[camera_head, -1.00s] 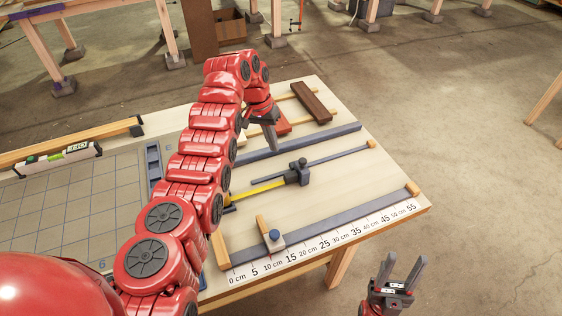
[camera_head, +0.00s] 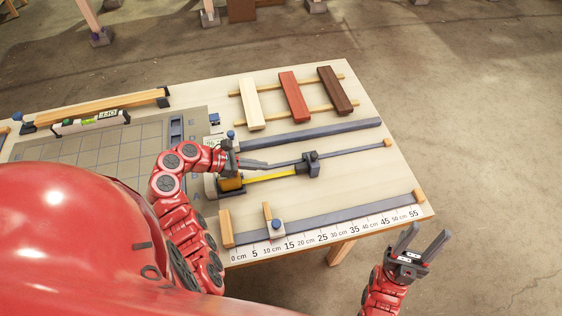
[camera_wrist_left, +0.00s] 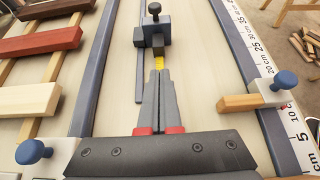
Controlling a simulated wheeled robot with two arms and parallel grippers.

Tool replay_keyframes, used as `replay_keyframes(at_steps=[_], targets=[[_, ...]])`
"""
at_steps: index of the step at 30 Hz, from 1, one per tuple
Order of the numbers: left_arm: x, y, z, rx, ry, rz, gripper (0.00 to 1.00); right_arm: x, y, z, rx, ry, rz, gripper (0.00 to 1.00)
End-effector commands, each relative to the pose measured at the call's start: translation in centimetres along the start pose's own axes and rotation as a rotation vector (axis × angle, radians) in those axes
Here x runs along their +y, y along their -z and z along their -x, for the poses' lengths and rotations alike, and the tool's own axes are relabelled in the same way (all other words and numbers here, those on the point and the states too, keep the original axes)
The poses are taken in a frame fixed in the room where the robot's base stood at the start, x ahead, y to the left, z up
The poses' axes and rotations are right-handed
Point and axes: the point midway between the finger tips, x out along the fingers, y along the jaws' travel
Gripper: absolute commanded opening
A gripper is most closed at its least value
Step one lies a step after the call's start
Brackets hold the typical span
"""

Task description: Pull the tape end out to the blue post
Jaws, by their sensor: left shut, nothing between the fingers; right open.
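The yellow tape (camera_head: 272,177) runs along the board from an orange and dark case (camera_head: 231,184) to a dark block with a knob (camera_head: 312,163) on a thin grey rail. The block (camera_wrist_left: 154,32) and a short piece of tape (camera_wrist_left: 159,62) show ahead of the fingers in the left wrist view. My left gripper (camera_head: 264,165) is shut and empty, low beside the tape, its tips short of the block. The fingers (camera_wrist_left: 159,78) hide most of the tape. Blue knobs stand on the ruler slide (camera_head: 276,225) and near the mat (camera_head: 231,134); I cannot tell which is the blue post. My right gripper (camera_head: 421,243) is open and empty, off the table's front right corner.
A long grey bar (camera_head: 310,135) lies behind the tape. A centimetre ruler strip (camera_head: 330,234) runs along the front edge. White, red (camera_head: 294,96) and brown laths lie across two sticks at the back. A gridded mat (camera_head: 120,145) and spirit level (camera_head: 90,123) are at left.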

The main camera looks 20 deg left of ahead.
Motion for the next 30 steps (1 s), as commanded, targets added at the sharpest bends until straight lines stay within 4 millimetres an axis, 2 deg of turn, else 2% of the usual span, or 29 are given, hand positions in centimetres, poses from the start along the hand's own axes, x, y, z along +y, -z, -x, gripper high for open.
replay_keyframes(at_steps=[5, 7, 12, 18, 30], targets=[[0.0, 0.2, -2.4, -0.003, 0.001, 0.0, 0.0, -0.1, -0.2, 1.2, 0.0, 0.0, 0.0, 0.5], [-0.1, -0.3, -3.6, -0.001, 0.006, 0.0, 0.0, 0.0, 0.0, 0.3, 0.0, 0.0, 0.0, 0.5], [-0.1, -0.2, -6.7, 0.002, 0.009, -0.001, 0.0, 0.0, 0.1, -0.7, 0.0, 0.0, 0.0, 0.5], [0.0, -0.1, -9.0, 0.001, 0.003, -0.003, 0.0, 0.1, 0.2, -1.2, 0.0, 0.0, 0.0, 0.5], [0.1, 0.1, -9.7, 0.002, 0.0, -0.003, 0.0, 0.1, 0.2, -1.2, 0.0, 0.0, 0.0, 0.5]])
